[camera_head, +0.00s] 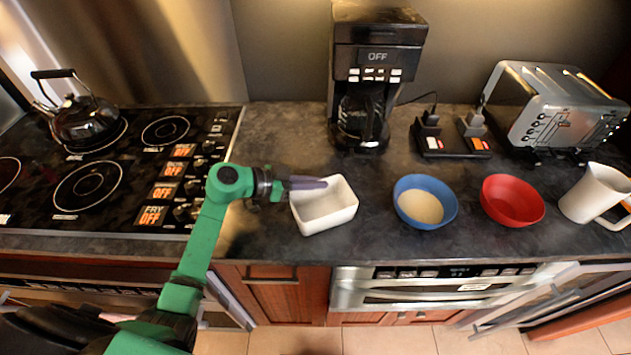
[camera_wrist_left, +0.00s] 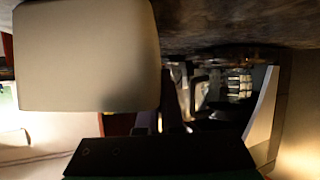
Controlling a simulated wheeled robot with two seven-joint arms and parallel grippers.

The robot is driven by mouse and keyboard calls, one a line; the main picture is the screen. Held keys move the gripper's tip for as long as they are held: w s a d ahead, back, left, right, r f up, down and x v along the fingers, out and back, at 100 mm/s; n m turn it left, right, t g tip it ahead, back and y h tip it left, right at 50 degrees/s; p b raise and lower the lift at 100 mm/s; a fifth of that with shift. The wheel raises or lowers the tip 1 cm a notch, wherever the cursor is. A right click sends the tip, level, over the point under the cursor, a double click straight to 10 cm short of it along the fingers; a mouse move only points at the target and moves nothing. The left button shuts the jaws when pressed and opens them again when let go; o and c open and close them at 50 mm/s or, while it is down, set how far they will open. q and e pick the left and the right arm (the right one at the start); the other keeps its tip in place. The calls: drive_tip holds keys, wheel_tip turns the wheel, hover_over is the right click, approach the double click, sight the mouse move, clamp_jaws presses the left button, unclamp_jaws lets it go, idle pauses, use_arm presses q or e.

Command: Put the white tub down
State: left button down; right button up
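The white tub (camera_head: 330,222) is upright at the counter's front part, right of the stove. My left gripper (camera_head: 305,183) reaches in from the left, and a finger lies across the tub's left rim. In the left wrist view the tub (camera_wrist_left: 85,55) fills the upper left, close to the camera. A grey finger (camera_wrist_left: 264,115) stands at the right there, with a wide gap beside it, so the gripper looks open. The other finger is partly hidden. I cannot tell for sure whether the tub's base rests fully on the counter. My right gripper is not in view.
A blue bowl (camera_head: 411,218) with pale contents, a red bowl (camera_head: 513,202) and a white mug (camera_head: 592,195) stand to the right. Behind are a coffee maker (camera_head: 375,60) and a toaster (camera_head: 555,105). A kettle (camera_head: 85,118) sits on the stove. The counter left of the coffee maker is clear.

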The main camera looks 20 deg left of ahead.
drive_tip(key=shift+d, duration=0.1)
use_arm(q)
drive_tip(key=c, duration=1.2)
unclamp_jaws()
drive_tip(key=shift+f, duration=0.1)
drive_tip(key=shift+o, duration=0.6)
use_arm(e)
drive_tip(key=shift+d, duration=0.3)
use_arm(q)
drive_tip(key=b+v, duration=0.2)
drive_tip(key=v, duration=1)
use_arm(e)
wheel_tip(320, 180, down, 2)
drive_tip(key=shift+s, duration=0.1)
use_arm(q)
drive_tip(key=shift+a, duration=0.1)
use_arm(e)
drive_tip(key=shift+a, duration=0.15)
